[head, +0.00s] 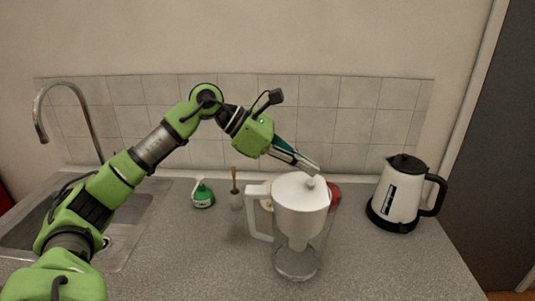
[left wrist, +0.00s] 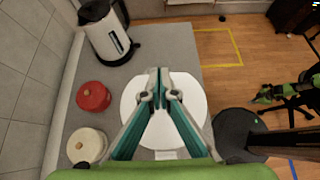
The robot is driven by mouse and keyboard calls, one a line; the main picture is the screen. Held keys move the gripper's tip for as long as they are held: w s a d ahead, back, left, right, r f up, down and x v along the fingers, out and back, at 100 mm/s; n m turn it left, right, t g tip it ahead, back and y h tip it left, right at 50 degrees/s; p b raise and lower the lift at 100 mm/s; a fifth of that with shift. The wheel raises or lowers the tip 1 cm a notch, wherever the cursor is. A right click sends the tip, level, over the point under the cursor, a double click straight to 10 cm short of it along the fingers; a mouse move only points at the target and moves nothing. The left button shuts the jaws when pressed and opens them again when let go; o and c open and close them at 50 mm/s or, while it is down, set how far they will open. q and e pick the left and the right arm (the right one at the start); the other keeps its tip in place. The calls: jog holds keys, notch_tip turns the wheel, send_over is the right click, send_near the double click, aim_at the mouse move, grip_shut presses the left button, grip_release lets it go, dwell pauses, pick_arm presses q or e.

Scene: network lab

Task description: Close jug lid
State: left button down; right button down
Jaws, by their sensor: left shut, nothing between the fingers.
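The clear jug (head: 297,262) stands upright on the counter in the head view, with a white handle on its left and a white inner funnel. Its white lid (head: 290,189) lies across the top, with a small knob; I cannot tell whether it is fully seated. My left gripper (head: 313,170) is shut and empty, its fingertips just above the lid near the knob; contact cannot be told. In the left wrist view the shut fingers (left wrist: 158,75) lie over the round white lid (left wrist: 196,115) and hide its middle. Green arm parts (left wrist: 275,93) at the right seem to be my right arm.
A white and black kettle (head: 396,195) stands right of the jug. A green bottle (head: 203,195) and a brush (head: 236,190) stand to its left. A red pot (left wrist: 93,96) and a cream pot (left wrist: 87,145) are close behind the jug. A sink (head: 125,225) is at left.

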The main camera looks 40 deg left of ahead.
aim_at(301, 186)
pick_arm(q)
jog(key=shift+w+d+f+b, duration=0.2)
jog(key=shift+d+f+b, duration=0.15)
jog(key=shift+f, duration=0.25)
pick_arm(e)
jog(key=shift+f, duration=0.55)
pick_arm(q)
jog(key=shift+a+f, duration=0.1)
pick_arm(e)
jog(key=shift+f, duration=0.15)
